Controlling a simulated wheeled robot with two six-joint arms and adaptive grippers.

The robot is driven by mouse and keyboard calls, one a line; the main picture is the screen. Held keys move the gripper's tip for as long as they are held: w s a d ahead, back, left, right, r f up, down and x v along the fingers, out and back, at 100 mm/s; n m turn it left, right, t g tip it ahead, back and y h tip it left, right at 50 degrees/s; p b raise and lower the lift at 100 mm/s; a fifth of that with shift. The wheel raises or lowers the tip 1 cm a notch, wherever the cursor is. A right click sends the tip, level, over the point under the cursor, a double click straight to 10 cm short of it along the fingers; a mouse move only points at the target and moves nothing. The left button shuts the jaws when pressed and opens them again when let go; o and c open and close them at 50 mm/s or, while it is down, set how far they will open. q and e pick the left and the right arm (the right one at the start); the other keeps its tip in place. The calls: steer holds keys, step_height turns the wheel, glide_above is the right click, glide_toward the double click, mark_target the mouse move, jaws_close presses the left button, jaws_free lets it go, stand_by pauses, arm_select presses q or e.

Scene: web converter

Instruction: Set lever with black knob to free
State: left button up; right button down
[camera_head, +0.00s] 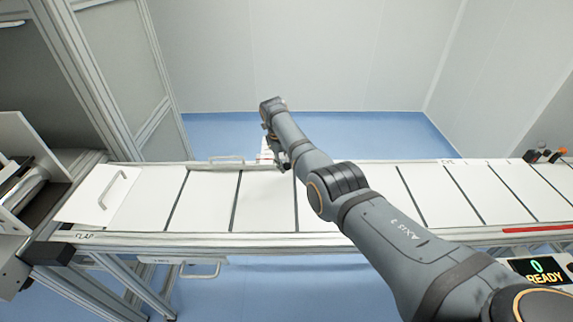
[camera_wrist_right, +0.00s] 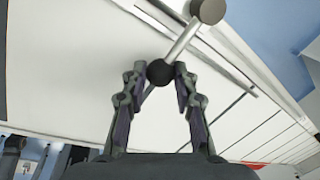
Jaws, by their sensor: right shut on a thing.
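The lever shows in the right wrist view as a pale metal rod (camera_wrist_right: 183,41) that runs from a grey round hub (camera_wrist_right: 208,11) to a black knob (camera_wrist_right: 160,72). My right gripper (camera_wrist_right: 160,78) is shut on the black knob, with a fingertip on each side of it. In the head view my right gripper (camera_head: 279,157) is at the far edge of the white panelled table, and the knob and lever cannot be made out there. A small white label with red marks (camera_head: 265,155) is partly hidden beside the gripper. My left gripper is out of view.
The white panelled table (camera_head: 210,205) spans the view. A flap with a handle (camera_head: 100,195) is at its left end. A rail handle (camera_head: 227,159) stands at the far edge. Orange and black knobs (camera_head: 545,155) are at the far right, above a READY display (camera_head: 541,270).

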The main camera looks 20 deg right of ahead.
steer(key=shift+a+r, duration=0.1)
steer(key=c, duration=1.1)
jaws_free()
steer(key=shift+w, duration=0.1)
steer(key=shift+o, duration=0.4)
step_height(320, 180, up, 12)
steer(key=a, duration=0.2)
steer(key=shift+s+a+f, duration=0.15)
steer(key=shift+s+f, duration=0.05)
steer(key=shift+s, duration=0.1)
